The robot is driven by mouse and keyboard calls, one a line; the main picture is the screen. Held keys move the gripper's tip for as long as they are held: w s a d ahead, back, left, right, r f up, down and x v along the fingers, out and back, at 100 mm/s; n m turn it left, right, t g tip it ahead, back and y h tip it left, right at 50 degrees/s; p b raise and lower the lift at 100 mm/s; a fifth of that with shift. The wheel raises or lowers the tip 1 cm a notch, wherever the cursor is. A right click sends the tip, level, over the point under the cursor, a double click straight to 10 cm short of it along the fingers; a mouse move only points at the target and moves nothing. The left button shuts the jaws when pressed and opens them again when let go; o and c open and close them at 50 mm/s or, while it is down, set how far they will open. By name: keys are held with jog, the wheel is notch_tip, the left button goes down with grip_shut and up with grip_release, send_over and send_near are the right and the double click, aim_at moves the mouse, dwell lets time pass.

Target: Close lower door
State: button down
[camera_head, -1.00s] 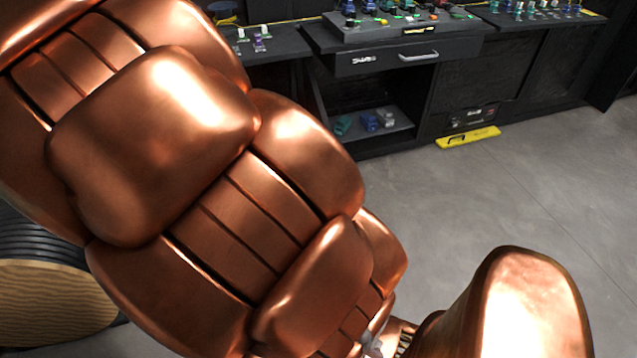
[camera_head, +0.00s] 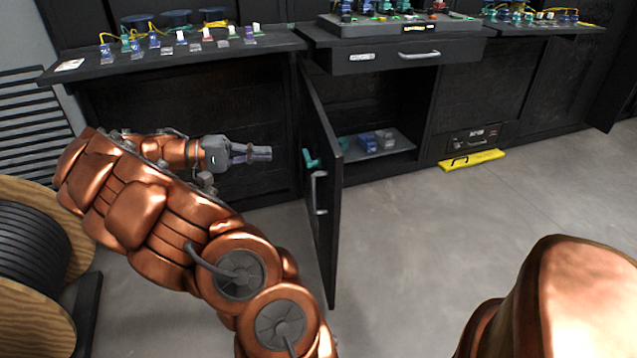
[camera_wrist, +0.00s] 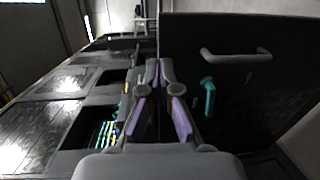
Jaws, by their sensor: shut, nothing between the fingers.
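The lower door (camera_head: 322,235) is a dark panel below the drawer, swung well out from the cabinet toward me. It carries a grey bar handle (camera_head: 319,192) and a teal fitting (camera_head: 311,159). My gripper (camera_head: 268,153) is shut and empty, left of the door's handle side, with a visible gap in the head view. In the wrist view, my gripper (camera_wrist: 159,70) points along the scene with purple finger pads. The door (camera_wrist: 270,100) fills the right there, with its handle (camera_wrist: 236,56) and teal fitting (camera_wrist: 208,97). I cannot tell from it whether the fingers touch the door.
The open cabinet shelf (camera_head: 395,153) holds small blue and grey items. A closed drawer (camera_head: 385,57) is above. A cable spool (camera_head: 35,240) stands at left. The floor (camera_head: 430,240) right of the door is clear.

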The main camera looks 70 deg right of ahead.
notch_tip(320, 180, down, 7)
jog(key=w+d+h+b, duration=0.1)
jog(key=w+d+b, duration=0.1)
jog(key=d+b, duration=0.1)
jog(key=b, duration=0.4)
send_near(330, 162)
jog(key=shift+g, duration=0.4)
jog(key=x, duration=0.3)
jog(key=f+x, duration=0.1)
jog(key=x, duration=0.1)
jog(key=shift+s+d+f, duration=0.1)
jog(key=shift+d, duration=0.35)
jog(key=shift+x, duration=0.75)
jog(key=shift+d, duration=0.1)
